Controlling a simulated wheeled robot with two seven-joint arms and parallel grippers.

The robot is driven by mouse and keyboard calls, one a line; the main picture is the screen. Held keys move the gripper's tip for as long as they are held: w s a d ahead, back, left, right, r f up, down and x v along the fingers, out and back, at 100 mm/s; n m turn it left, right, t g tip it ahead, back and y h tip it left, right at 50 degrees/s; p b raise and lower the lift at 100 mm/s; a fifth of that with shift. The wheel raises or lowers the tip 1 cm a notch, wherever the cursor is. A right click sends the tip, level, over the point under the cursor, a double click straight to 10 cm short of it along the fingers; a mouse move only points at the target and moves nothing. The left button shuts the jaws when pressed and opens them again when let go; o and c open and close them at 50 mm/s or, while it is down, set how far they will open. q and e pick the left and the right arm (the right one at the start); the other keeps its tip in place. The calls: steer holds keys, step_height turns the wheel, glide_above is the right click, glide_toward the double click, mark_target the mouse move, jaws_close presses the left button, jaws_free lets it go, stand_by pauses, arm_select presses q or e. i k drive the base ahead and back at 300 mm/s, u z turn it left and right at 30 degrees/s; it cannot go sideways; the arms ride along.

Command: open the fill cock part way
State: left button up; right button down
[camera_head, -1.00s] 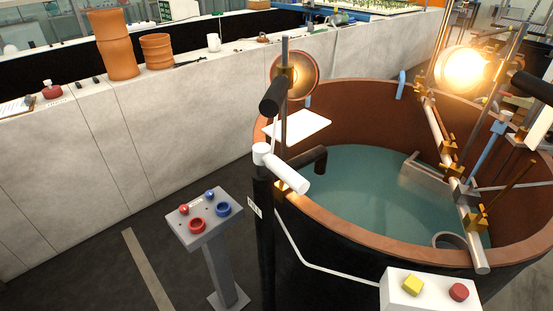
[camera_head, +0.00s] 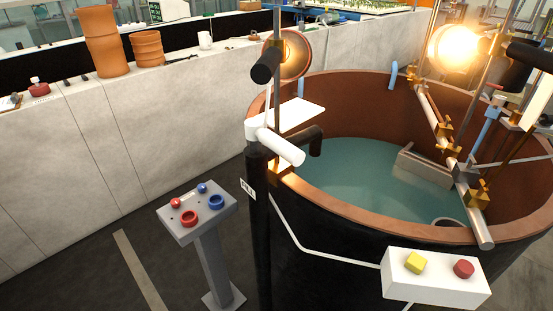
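The fill cock shows as a white lever handle (camera_head: 279,148) on top of a black standpipe (camera_head: 259,230) beside the tank. The handle slopes down to the right, toward the tank. A small white label (camera_head: 248,188) on the pipe seems to read "FILL". A black spout (camera_head: 311,139) reaches over the rim of the round tank (camera_head: 350,213), which holds greenish water (camera_head: 370,180). I cannot see any flow from the spout. Neither of my grippers is in view.
A grey pedestal (camera_head: 197,212) with red and blue controls stands left of the pipe. A white box (camera_head: 436,278) with yellow and red buttons is at the front right. A white plate (camera_head: 292,116) and lamp (camera_head: 286,54) stand close above the cock. Floor left of the pedestal is clear.

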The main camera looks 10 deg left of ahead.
mark_target(255, 134)
steer(key=k, duration=0.95)
steer(key=z, duration=1.1)
steer(key=i, duration=0.75)
steer(key=u, duration=0.7)
